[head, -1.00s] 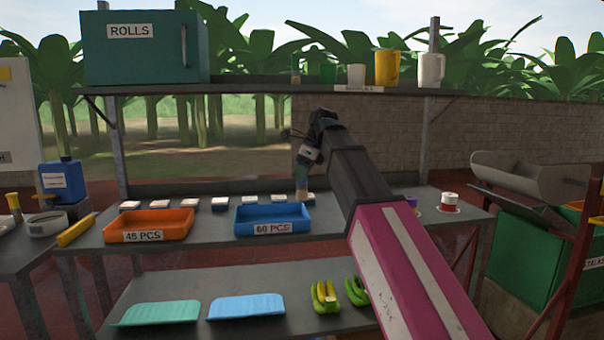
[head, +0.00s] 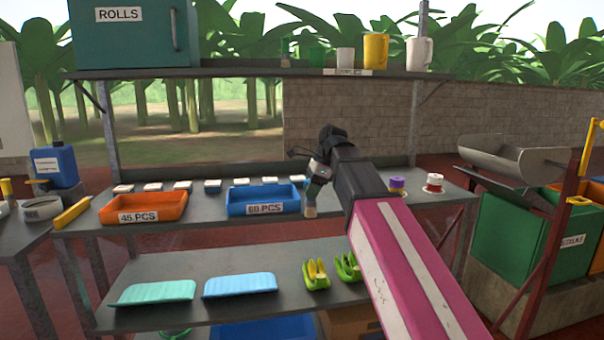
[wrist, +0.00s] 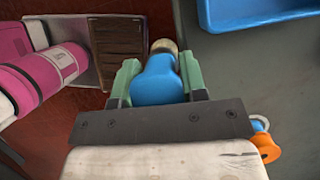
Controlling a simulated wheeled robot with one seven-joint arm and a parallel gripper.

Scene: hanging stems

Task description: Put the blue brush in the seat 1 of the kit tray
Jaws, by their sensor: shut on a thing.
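The brush's tan end (wrist: 165,46) points away from the wrist. In the head view that tan end (head: 311,211) hangs downward below the fingers. I cannot make out the kit tray or a seat 1 for certain in either view.
The bench holds an orange 45 PCS bin (head: 143,208), a blue 60 PCS bin (head: 262,200), and purple (head: 397,184) and white-red (head: 434,183) spools. Green (head: 153,292) and light-blue (head: 240,284) trays and bananas (head: 317,274) lie on the lower shelf. A shelf (head: 240,73) spans above.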

